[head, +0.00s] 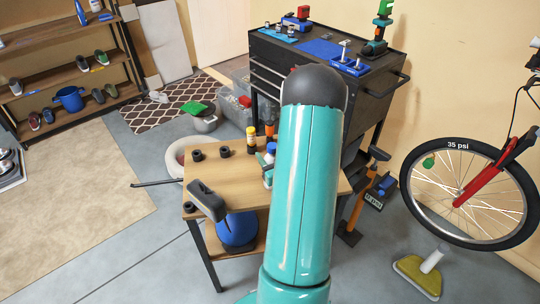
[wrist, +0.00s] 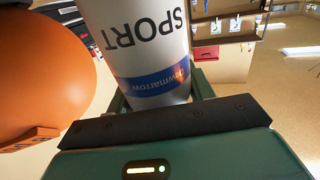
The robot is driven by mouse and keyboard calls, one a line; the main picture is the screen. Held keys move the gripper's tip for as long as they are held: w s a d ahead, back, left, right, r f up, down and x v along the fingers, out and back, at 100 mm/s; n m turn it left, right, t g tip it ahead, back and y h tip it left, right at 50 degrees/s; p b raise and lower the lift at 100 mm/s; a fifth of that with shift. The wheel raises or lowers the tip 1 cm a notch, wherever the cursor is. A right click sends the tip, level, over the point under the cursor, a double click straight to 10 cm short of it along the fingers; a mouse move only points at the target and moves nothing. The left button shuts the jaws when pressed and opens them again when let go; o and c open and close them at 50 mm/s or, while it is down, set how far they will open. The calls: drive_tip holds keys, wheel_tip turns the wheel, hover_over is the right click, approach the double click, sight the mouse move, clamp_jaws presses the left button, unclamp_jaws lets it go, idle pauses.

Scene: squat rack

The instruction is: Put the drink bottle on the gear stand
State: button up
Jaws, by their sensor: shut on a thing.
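The drink bottle is white with "SPORT" lettering and a blue band; in the wrist view it (wrist: 145,45) stands between the two fingers of my gripper (wrist: 160,95). My gripper is shut on it, and the lettering is upside down in that view. In the head view my arm hides most of the gripper; a blue-topped piece of what looks like the bottle (head: 271,148) shows at the arm's left edge, above the wooden stand. The wooden-topped stand (head: 228,170), which I take for the gear stand, is partly hidden by my arm. I cannot tell whether the bottle touches it.
A large orange rounded thing (wrist: 45,70) is close left in the wrist view. A black tool cabinet (head: 375,95) stands behind; a bicycle wheel (head: 470,190) is right.

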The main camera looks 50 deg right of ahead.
drive_tip(key=o, duration=1.4)
drive_tip(key=shift+o, duration=0.2)
drive_tip(key=shift+r, duration=0.15)
drive_tip(key=v, duration=1.2)
